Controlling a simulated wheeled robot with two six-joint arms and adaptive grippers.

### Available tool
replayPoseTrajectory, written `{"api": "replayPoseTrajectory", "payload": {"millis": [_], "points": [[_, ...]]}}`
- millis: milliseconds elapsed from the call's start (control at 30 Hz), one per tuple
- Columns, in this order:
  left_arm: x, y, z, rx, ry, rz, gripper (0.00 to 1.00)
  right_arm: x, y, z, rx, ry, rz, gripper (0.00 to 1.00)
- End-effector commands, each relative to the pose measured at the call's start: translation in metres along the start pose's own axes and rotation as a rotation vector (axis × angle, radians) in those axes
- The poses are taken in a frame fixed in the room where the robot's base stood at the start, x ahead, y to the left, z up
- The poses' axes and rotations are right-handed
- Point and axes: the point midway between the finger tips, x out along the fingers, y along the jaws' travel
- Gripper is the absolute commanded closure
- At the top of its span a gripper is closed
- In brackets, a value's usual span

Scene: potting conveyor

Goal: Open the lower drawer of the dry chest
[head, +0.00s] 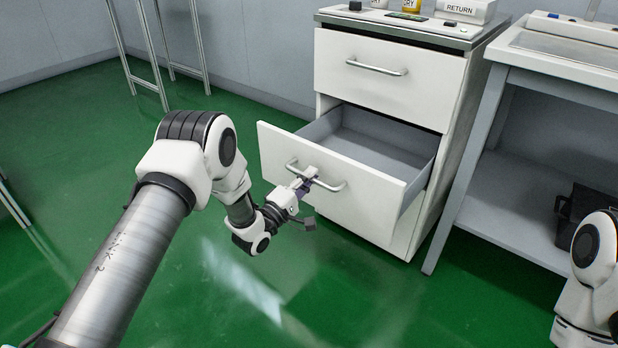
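The dry chest (387,77) is a white cabinet with a grey top. Its upper drawer is closed, with a bar handle (376,68). The lower drawer (330,187) is pulled well out, and its grey inside looks empty. My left gripper (308,181) is at the lower drawer's bar handle (333,186), around its middle. The fingers look closed about the bar, though they are small and partly hidden by the gripper's own body. My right arm shows only in part at the lower right edge, and its gripper is out of the picture.
A grey workbench (527,68) with a lower shelf (535,225) stands right of the chest, with a dark bin (580,210) on the shelf. Small containers and a RETURN sign (462,9) stand on the chest top. The green floor (330,285) before the drawer is clear.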

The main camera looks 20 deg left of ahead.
Motion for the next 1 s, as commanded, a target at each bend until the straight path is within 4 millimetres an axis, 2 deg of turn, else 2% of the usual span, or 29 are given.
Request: {"api": "replayPoseTrajectory", "payload": {"millis": [333, 467, 567, 800, 900, 1000], "points": [[0.000, 0.000, 0.000, 0.000, 0.000, 0.000, 0.61, 0.000, 0.000, 0.000, 0.000, 0.000, 0.000, 0.60], [-0.010, -0.001, -0.001, -0.001, 0.001, -0.001, 0.61, 0.000, 0.000, 0.000, 0.000, 0.000, 0.000, 0.60], [-0.030, -0.001, -0.001, -0.003, 0.003, -0.003, 0.61, 0.000, 0.000, 0.000, 0.000, 0.000, 0.000, 0.60], [-0.092, -0.001, -0.001, -0.004, 0.004, -0.004, 0.61, 0.000, 0.000, 0.000, 0.000, 0.000, 0.000, 0.60], [-0.109, -0.001, -0.001, -0.003, 0.002, -0.003, 0.61, 0.000, 0.000, 0.000, 0.000, 0.000, 0.000, 0.60], [-0.119, -0.001, 0.000, -0.002, 0.001, -0.001, 0.61, 0.000, 0.000, 0.000, 0.000, 0.000, 0.000, 0.60]]}}
